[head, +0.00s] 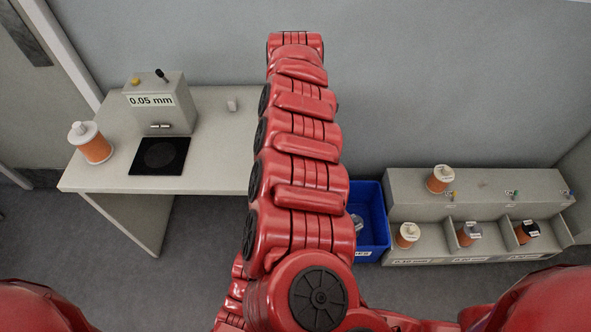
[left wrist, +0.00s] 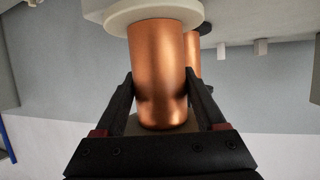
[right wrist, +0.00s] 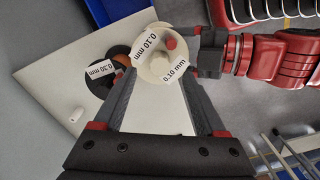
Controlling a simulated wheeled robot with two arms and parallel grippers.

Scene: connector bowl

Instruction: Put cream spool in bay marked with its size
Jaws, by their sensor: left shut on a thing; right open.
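A copper-wound spool with a cream flange (left wrist: 158,60) is between the fingers of my left gripper (left wrist: 160,85), which is shut on it. In the right wrist view its cream end (right wrist: 155,62) carries 0.10 mm labels, and the left gripper grips it from the right. My right gripper (right wrist: 163,75) is open, its fingertips on either side of that spool; I cannot tell whether they touch it. The bay rack (head: 480,212) stands at the right, with spools in its three bays; its bay labels are too small to read surely. Both grippers are hidden in the head view.
A gauge (head: 160,112) reading 0.05 mm stands on the table (head: 112,178), with a cream-ended spool (head: 92,146) left of it. A black-ended spool marked 0.30 mm (right wrist: 97,72) is behind the held one. Another spool (head: 438,180) tops the rack beside a blue bin (head: 372,205).

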